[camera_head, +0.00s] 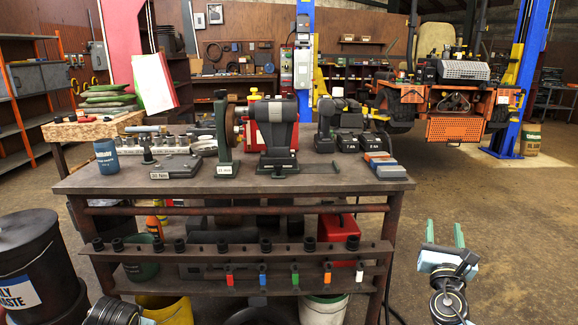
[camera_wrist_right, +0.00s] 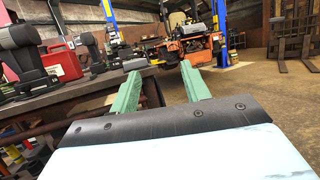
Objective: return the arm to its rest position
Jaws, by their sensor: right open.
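My right gripper (camera_head: 444,234) is at the lower right of the head view, held over open floor to the right of the workbench. Its two green fingers point up and away and stand apart. The right wrist view shows the same gripper (camera_wrist_right: 160,71) open, with nothing between the fingers. It is clear of the bench in the head view. At the bottom left of the head view, a dark ribbed part of my left arm shows at the edge. The left gripper's fingers are out of the picture.
The workbench (camera_head: 300,184) fills the middle, with tools on top and a socket rail (camera_head: 330,254) along its front. A black waste bin (camera_head: 40,262) stands at left. An orange mower (camera_head: 455,95) stands by a blue lift post (camera_head: 518,85). Floor at right is free.

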